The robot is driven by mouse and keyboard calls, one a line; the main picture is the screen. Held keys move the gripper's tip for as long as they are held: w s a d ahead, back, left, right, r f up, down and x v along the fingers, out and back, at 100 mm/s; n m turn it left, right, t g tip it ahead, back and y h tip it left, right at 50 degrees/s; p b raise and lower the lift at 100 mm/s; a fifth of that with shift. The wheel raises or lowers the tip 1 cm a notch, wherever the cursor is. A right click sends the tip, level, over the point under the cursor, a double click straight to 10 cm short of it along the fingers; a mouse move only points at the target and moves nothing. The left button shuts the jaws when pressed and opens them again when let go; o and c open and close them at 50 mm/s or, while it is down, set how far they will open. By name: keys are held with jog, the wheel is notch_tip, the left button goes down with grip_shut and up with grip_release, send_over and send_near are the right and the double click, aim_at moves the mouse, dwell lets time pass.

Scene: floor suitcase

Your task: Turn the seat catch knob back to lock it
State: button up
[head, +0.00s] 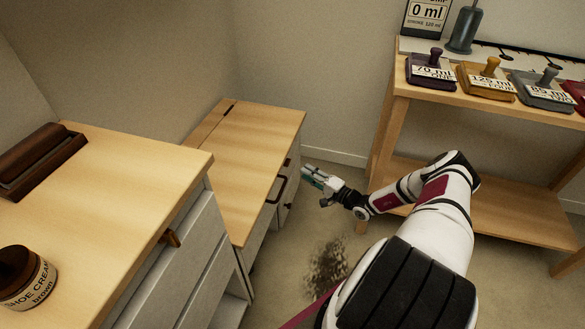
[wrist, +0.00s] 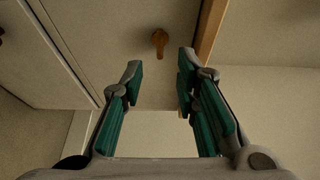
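A small brown knob (wrist: 160,40) sits on a pale panel in the wrist view, close to a wooden edge. Its narrow part points up and down in that picture. I take it for the seat catch knob. My gripper (wrist: 158,75) is open and empty, its green-padded fingers apart, with the knob beyond the tips and between their lines. In the head view my gripper (head: 309,173) is just right of the low wooden-topped bench (head: 235,150). Small brown fittings (head: 287,162) show on the bench front there, too small to read their turn.
A drawer cabinet (head: 175,260) with a shoe cream jar (head: 28,280) and a brown brush (head: 40,160) stands at left. A wooden shelf table (head: 470,200) with labelled blocks stands at right. A dark patch (head: 328,268) marks the floor between.

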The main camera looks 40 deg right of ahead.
aim_at(287, 162)
jog(key=b+x, duration=0.2)
jog(key=x, duration=0.6)
jog(key=shift+a, duration=0.1)
grip_shut()
